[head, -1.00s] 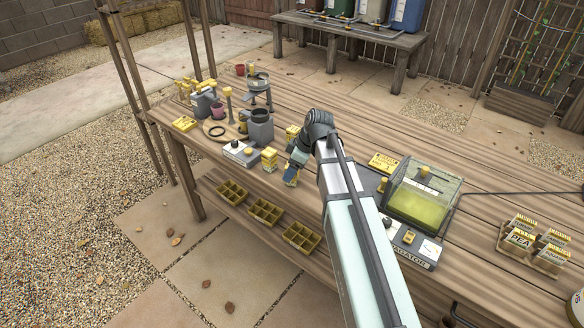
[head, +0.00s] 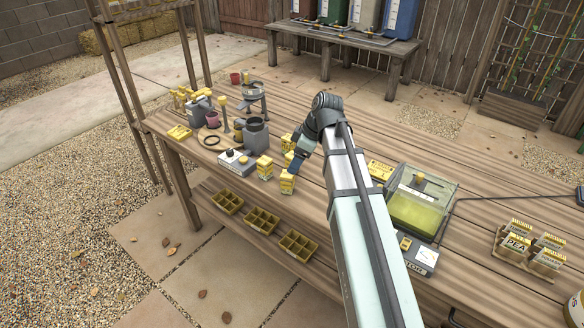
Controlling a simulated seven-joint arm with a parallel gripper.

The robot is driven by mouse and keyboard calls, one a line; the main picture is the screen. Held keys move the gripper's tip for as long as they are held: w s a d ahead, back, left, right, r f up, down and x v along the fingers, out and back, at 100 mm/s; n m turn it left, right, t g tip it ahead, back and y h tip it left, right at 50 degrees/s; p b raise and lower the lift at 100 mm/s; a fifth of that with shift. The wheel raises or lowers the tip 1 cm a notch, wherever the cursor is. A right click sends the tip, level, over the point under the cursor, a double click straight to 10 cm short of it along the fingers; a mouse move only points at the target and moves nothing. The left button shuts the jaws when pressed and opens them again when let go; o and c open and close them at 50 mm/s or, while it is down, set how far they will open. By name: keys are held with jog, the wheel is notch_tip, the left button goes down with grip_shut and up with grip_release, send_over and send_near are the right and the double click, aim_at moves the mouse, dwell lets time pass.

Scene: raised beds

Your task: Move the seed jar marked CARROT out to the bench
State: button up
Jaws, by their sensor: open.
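Several small jars with yellow lids and labels stand on the wooden bench (head: 350,205) near its front edge. The front one (head: 287,182) is just below and in front of my gripper (head: 293,168). Another jar (head: 265,168) stands to its left, and one more (head: 287,142) stands behind. Their labels are too small to read, so I cannot tell which is CARROT. My gripper points down and is open. I cannot tell whether its fingertips touch the front jar; the arm hides part of the bench behind it.
A clear-lidded propagator (head: 422,200) stands right of my arm. Seed packets, one marked PEA (head: 516,244), stand at far right. A grey box (head: 236,161) and a grey pot (head: 255,133) stand left of the jars. Yellow divided trays (head: 262,220) sit on the lower shelf.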

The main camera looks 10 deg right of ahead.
jog(key=shift+v, duration=1.9)
